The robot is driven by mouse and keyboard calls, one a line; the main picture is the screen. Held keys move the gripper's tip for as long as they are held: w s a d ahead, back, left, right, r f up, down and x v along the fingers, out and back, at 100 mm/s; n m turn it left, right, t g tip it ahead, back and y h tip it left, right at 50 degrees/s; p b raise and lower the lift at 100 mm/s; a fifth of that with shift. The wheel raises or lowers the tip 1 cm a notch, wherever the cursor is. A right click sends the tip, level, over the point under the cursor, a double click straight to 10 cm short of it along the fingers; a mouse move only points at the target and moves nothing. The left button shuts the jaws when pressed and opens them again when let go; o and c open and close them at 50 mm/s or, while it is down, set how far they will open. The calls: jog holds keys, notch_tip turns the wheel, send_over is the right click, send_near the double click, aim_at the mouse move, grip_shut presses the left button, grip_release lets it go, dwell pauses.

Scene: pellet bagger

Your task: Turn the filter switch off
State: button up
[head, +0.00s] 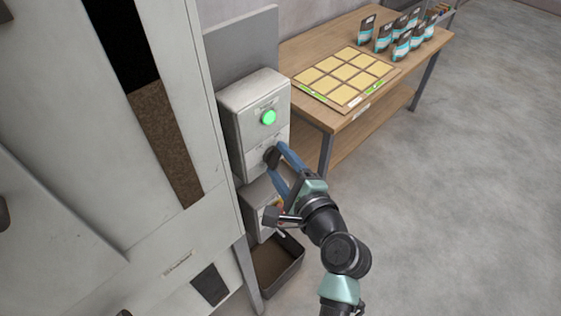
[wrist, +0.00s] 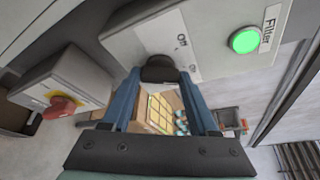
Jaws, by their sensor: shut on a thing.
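The filter switch is a dark rotary knob (head: 270,156) on the front of a light grey control box (head: 240,98). In the wrist view the knob (wrist: 160,63) sits between my blue fingertips, beside a white plate (wrist: 168,40) on which "Off" can be read. A round green lamp (head: 268,117), labelled "Filter" in the wrist view (wrist: 245,40), glows on the same box. My gripper (head: 275,160) is shut on the knob. The fingers hide part of the knob and its plate, so I cannot tell which way it points.
Below is a second grey box with a red knob on yellow (wrist: 60,106). A dark open bin (head: 284,268) stands on the floor beneath. A wooden table (head: 310,48) with a card grid (head: 347,77) and several pouches (head: 402,45) is behind right. The floor at right is clear.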

jog(key=shift+c, duration=0.6)
jog(key=shift+f, duration=0.1)
jog(key=shift+f+b, duration=0.1)
jog(key=shift+b, duration=0.4)
jog(key=n+t+b, duration=0.1)
jog(key=n+b, duration=0.2)
jog(key=b, duration=0.4)
jog(key=n+t+y+b, duration=0.1)
jog(key=n+b, duration=0.3)
jog(key=b, duration=0.4)
jog(key=n+t+y+b, duration=0.1)
jog(key=n+b, duration=0.3)
jog(key=b, duration=0.4)
jog(key=shift+f+t, duration=0.3)
jog(key=shift+t, duration=0.2)
jog(key=shift+r, duration=0.15)
jog(key=o, duration=1.4)
